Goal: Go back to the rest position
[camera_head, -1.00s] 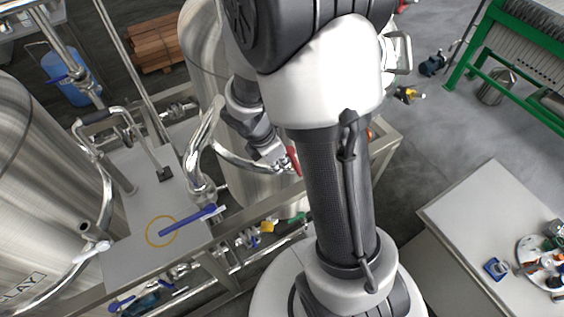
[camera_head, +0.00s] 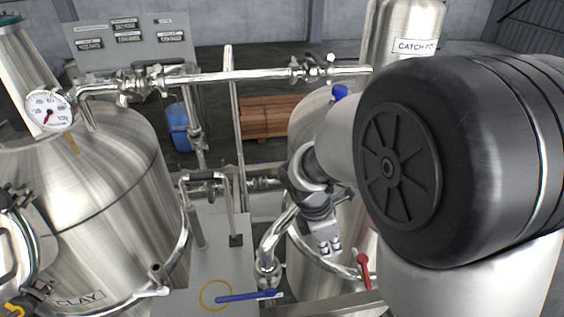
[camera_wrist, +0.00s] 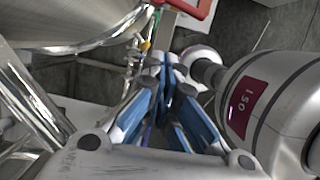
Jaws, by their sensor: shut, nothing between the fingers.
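My gripper shows in the wrist view (camera_wrist: 166,82), with its blue-sided fingers together and nothing between them. In the head view my gripper (camera_head: 330,248) hangs small and partly hidden, pointing down beside steel pipework, in front of a tank at the middle right. My arm fills the right side of the head view. A red-handled valve lever (camera_head: 364,272) is just right of the gripper, with a gap between them in the picture. Whether the gripper touches any pipe cannot be told.
A tank marked CLAY (camera_head: 100,190) stands at left with a pressure gauge (camera_head: 49,110). A blue valve handle (camera_head: 248,296) lies over the grey platform (camera_head: 208,262). A long steel pipe (camera_head: 260,75) crosses above. A catch pot (camera_head: 405,30) stands behind my arm.

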